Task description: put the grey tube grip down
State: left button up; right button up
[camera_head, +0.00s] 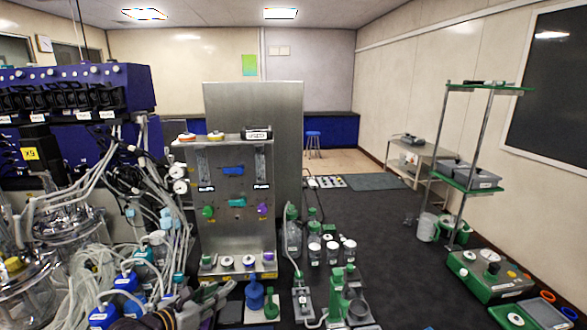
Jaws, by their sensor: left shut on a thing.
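My left gripper (208,303) is low in the picture, left of the middle, in front of the steel panel's foot and beside the tangle of tubes. It is shut on a grey piece, the grey tube grip, which is small and mostly hidden between the fingers, so its outline is hard to make out. The gripper is just left of a blue bottle-like part (255,296). I cannot tell whether the grip touches the bench. My right gripper is not in view.
A steel panel (232,165) with valves and gauges stands behind the gripper. Pale tubes (95,265) and glass vessels (68,228) crowd the left. Several bottles (330,250) and a green stand (338,295) are to the right. Dark surface (420,265) farther right is clear.

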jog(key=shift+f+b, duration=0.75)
jog(key=shift+b, duration=0.05)
dwell(0.7)
